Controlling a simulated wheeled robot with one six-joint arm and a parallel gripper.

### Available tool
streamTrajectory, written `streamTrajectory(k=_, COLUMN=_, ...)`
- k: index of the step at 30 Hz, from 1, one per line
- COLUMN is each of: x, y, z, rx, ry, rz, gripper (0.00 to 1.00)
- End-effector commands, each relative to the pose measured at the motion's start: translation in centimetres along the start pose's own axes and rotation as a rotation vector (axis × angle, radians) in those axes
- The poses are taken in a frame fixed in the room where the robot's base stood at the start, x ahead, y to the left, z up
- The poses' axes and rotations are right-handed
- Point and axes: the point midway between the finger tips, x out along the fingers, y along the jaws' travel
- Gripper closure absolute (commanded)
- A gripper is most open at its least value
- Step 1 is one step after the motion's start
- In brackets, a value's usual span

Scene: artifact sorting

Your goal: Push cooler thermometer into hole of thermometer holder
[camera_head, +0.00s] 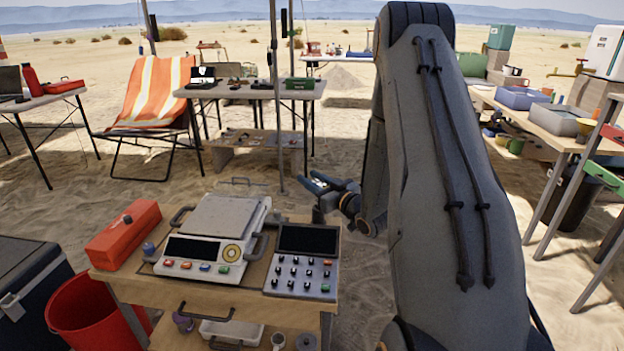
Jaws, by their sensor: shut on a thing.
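My gripper (318,184) is in the middle of the view, beyond the back right corner of the near wooden cart, with its fingers toward the left. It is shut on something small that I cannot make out. I cannot pick out the cooler thermometer or the thermometer holder with its hole. A dark cooler box (28,275) with a light trim and handle stands at the lower left, its lid closed. My large grey arm hides much of the centre right.
The near cart (255,318) bears a red case (124,234), a scale-like device (203,247) and a keypad device (302,262). A red bucket (90,315) stands beside it. Farther tables (180,92) and an orange chair (155,90) stand behind. A crowded table (548,130) is at right.

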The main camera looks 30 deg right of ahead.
Motion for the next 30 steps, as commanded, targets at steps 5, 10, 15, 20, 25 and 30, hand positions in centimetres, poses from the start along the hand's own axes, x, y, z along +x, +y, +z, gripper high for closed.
streamTrajectory(k=5, x=0.0, y=0.0, z=0.5, rx=0.0, ry=0.0, rz=0.0, gripper=0.95)
streamTrajectory(k=10, x=0.0, y=0.0, z=0.8, rx=0.0, ry=0.0, rz=0.0, gripper=0.95)
streamTrajectory(k=15, x=0.0, y=0.0, z=1.2, rx=0.0, ry=0.0, rz=0.0, gripper=0.95)
streamTrajectory(k=20, x=0.0, y=0.0, z=1.6, rx=0.001, ry=0.0, rz=0.0, gripper=0.95)
streamTrajectory(k=25, x=0.0, y=0.0, z=2.0, rx=0.001, ry=-0.001, rz=0.0, gripper=0.95)
streamTrajectory(k=30, x=0.0, y=0.0, z=2.4, rx=0.0, ry=-0.001, rz=0.0, gripper=0.95)
